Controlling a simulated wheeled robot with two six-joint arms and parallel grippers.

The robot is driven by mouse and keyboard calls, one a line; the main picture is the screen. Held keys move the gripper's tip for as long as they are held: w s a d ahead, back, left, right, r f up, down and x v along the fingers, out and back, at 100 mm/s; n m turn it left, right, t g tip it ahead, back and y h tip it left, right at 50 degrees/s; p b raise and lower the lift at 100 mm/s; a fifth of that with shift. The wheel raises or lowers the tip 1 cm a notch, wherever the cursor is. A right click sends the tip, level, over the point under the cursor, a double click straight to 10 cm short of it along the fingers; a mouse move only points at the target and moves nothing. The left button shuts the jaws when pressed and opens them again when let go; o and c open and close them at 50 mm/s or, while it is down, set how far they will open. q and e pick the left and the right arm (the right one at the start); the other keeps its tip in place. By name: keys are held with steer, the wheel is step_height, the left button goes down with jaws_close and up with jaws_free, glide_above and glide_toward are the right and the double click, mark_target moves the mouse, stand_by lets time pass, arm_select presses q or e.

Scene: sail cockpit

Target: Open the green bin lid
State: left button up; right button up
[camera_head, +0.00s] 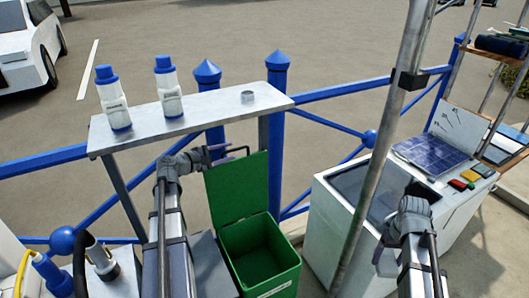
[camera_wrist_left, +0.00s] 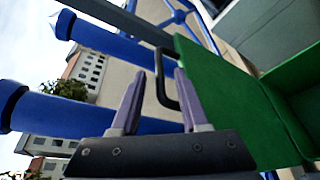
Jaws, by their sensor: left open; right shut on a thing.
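The green bin (camera_head: 262,262) stands on the ground at the lower middle, its inside visible and looking empty. Its green lid (camera_head: 238,190) stands raised and nearly upright at the back of the bin; it also shows in the left wrist view (camera_wrist_left: 215,85). The lid's dark handle (camera_wrist_left: 164,85) is at its upper edge. My left gripper (camera_head: 222,155) is at the handle, with its open fingers (camera_wrist_left: 155,100) on either side of it. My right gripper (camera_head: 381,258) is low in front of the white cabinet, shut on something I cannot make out.
A narrow grey shelf (camera_head: 205,113) behind the bin holds two white bottles with blue caps (camera_head: 113,97). A blue railing (camera_head: 335,91) runs behind. A white cabinet (camera_head: 330,236) and a slanted metal pole (camera_head: 377,150) stand right of the bin.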

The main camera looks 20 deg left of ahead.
mark_target(231, 151)
arm_select(q)
steer(key=shift+b+x, duration=0.3)
steer(key=shift+x, duration=1.55)
arm_select(e)
steer(key=shift+f, duration=0.4)
arm_select(q)
jaws_close()
